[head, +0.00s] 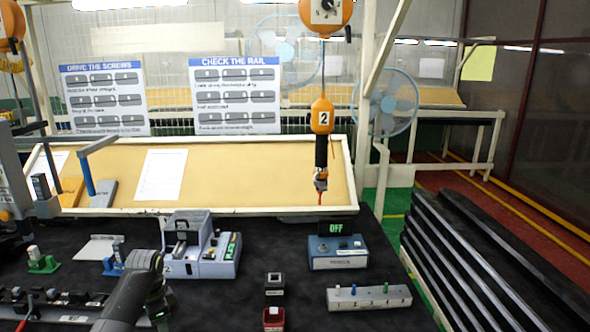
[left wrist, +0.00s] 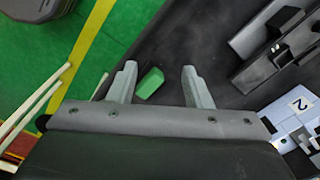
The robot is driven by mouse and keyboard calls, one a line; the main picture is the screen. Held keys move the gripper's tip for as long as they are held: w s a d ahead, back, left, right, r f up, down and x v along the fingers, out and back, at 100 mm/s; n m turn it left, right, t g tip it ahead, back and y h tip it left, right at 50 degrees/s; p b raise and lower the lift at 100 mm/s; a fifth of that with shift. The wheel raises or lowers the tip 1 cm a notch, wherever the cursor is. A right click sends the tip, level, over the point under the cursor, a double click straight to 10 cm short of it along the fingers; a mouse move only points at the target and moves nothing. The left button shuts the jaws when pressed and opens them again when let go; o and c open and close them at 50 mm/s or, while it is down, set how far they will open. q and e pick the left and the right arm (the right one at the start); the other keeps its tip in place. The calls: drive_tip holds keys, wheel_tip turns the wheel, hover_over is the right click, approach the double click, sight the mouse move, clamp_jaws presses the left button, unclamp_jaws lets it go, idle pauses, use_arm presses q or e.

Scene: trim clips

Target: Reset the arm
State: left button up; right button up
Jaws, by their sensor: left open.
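My left gripper (left wrist: 158,70) is open in the left wrist view, its two grey fingers well apart. A small green block (left wrist: 150,83) shows between the fingers, near the left one. No contact with the fingers is clear, and I cannot tell how far below them it lies. In the head view an arm of mine (head: 135,290) reaches in at the lower left over the dark table. Its fingertips cannot be made out there. My right gripper is in neither view.
A grey-blue fixture (head: 205,262), a blue box reading OFF (head: 337,250), a grey block with coloured pegs (head: 368,297) and a red button box (head: 273,319) stand on the dark table. An orange hanging tool (head: 321,118) hangs above. Black rails (head: 480,260) are stacked at right.

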use_arm(q)
drive_tip(key=s+d+f+n+t, duration=0.1)
drive_tip(key=s+f+n, duration=0.1)
drive_tip(key=s+f, duration=0.55)
drive_tip(key=s+d+f+n+t, duration=0.15)
drive_tip(key=s+f, duration=0.25)
drive_tip(key=s, duration=0.7)
drive_tip(key=s+d+r+n+t+y, duration=0.1)
drive_tip(key=s+r+n, duration=0.3)
drive_tip(key=s, duration=0.8)
drive_tip(key=s+r+n+y, duration=0.1)
drive_tip(key=s+r+n, duration=0.3)
drive_tip(key=s, duration=0.8)
wheel_tip(320, 180, down, 30)
drive_tip(key=a+g+b, duration=0.1)
drive_tip(key=a+b, duration=0.1)
drive_tip(key=b, duration=0.2)
drive_tip(key=s+d+f+g+h+b, duration=0.1)
drive_tip(key=s+d+f+b, duration=0.1)
drive_tip(key=s+f, duration=1.2)
wheel_tip(320, 180, down, 4)
drive_tip(key=shift+s+f+b, duration=0.1)
drive_tip(key=shift+s+b, duration=0.05)
drive_tip(key=shift+b, duration=0.2)
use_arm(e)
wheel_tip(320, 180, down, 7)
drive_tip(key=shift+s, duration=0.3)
